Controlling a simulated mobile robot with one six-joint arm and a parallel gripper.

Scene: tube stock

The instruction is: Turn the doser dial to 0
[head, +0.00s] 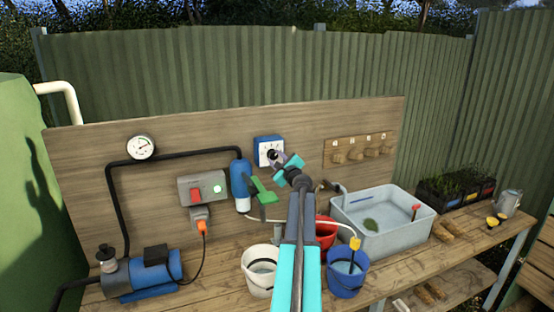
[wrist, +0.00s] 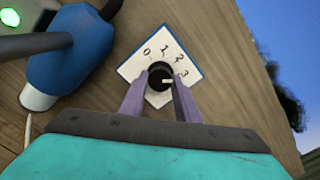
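The doser is a blue-edged box with a white face (head: 264,148) on the wooden backboard, and its face also shows in the wrist view (wrist: 147,64). It is marked 0, 1, 2 and 3. Its black dial (wrist: 160,73) has a white pointer mark that points right, close to the 3 and away from the 0. My gripper (wrist: 160,80) has its two purple fingers on either side of the dial, close against its edges. They look shut on it. In the head view my gripper (head: 278,157) reaches the doser face from the lower right and partly covers it.
A blue cylinder (head: 240,180) with a green handle stands just left of the doser. A switch box (head: 203,188), a gauge (head: 141,147) and a hook rack (head: 358,148) are on the board. Buckets and a grey basin (head: 385,232) are on the bench below.

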